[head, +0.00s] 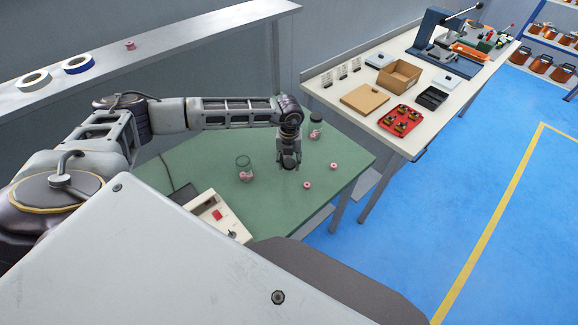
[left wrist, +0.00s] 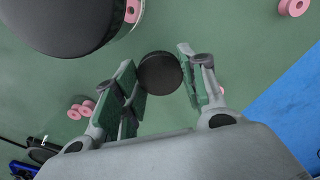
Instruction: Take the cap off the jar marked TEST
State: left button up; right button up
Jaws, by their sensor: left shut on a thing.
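My left gripper (head: 289,163) is above the green table, shut on a round black cap (left wrist: 160,73) that sits between its two fingers in the left wrist view. In the head view the held cap is mostly hidden by the gripper. A clear glass jar (head: 244,168) with pink spools inside stands left of the gripper, with no cap visible on it. A second jar (head: 315,128) with a dark cap stands behind and right of the gripper; a large dark cap (left wrist: 70,22) looms close at the upper left of the left wrist view. No TEST marking is readable. My right gripper is not in view.
Pink spools (head: 306,185) lie loose on the green table (head: 205,158). A cream box with a red switch (head: 217,215) stands at its near left. A pale bench (head: 345,112) with trays stands beyond, at right. A shelf (head: 180,55) holds tape rolls.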

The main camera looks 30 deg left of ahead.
aim_at(289, 163)
pick_arm(q)
jog(key=shift+f, duration=1.7)
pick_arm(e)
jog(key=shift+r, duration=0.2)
pick_arm(q)
jog(key=shift+f, duration=0.1)
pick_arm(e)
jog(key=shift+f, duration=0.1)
pick_arm(q)
jog(key=o, duration=1.1)
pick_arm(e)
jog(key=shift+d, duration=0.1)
pick_arm(q)
notch_tip(289, 163, up, 12)
jog(key=shift+b, duration=0.6)
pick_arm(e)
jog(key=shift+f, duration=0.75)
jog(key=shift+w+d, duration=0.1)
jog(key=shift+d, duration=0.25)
